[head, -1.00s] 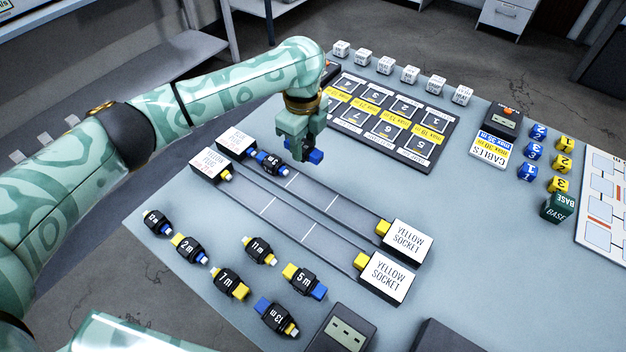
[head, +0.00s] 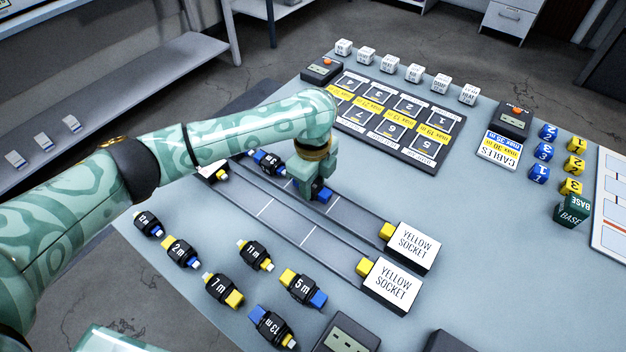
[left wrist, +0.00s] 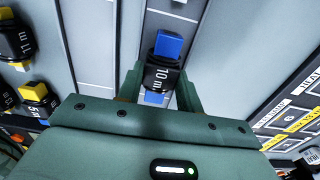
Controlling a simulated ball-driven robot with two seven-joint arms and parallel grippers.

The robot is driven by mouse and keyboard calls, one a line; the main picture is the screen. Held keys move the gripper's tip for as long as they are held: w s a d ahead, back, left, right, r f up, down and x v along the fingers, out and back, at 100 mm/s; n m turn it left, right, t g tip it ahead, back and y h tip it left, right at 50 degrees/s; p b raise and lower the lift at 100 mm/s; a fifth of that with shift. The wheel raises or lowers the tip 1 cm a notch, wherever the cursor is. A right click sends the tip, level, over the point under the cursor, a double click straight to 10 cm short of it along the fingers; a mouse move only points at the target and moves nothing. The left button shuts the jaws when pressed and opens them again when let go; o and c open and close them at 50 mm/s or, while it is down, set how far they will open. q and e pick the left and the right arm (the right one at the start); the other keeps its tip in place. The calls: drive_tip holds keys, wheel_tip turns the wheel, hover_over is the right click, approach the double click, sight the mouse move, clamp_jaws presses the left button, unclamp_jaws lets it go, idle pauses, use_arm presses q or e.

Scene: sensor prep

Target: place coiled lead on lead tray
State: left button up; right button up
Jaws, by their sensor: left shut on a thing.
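My left gripper (head: 312,190) is shut on a black coiled lead marked 10 m, with blue ends; one blue end (head: 322,195) shows below the fingers. In the left wrist view the 10 m lead (left wrist: 162,75) sits between the fingers. It is at the far lead tray (head: 350,212), a dark strip with white dividing lines; I cannot tell whether it touches. A 6 m lead (head: 266,161) lies on that strip, left of the gripper. A near parallel strip (head: 288,225) holds no lead. My right gripper is not in view.
Yellow socket blocks (head: 412,248) end both strips at right. Several loose leads, such as the 5 m one (head: 303,288), lie in front. A numbered board (head: 398,105) stands behind, with white cubes (head: 413,73) beyond. Free table lies right of the sockets.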

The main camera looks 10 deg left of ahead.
sight(313, 184)
use_arm(q)
drive_tip(key=o, duration=1)
drive_tip(key=shift+r, duration=0.15)
wheel_tip(313, 184, up, 6)
drive_tip(key=p, duration=0.3)
drive_tip(key=shift+r+p, duration=0.2)
drive_tip(key=shift+p, duration=0.1)
drive_tip(key=shift+r, duration=0.5)
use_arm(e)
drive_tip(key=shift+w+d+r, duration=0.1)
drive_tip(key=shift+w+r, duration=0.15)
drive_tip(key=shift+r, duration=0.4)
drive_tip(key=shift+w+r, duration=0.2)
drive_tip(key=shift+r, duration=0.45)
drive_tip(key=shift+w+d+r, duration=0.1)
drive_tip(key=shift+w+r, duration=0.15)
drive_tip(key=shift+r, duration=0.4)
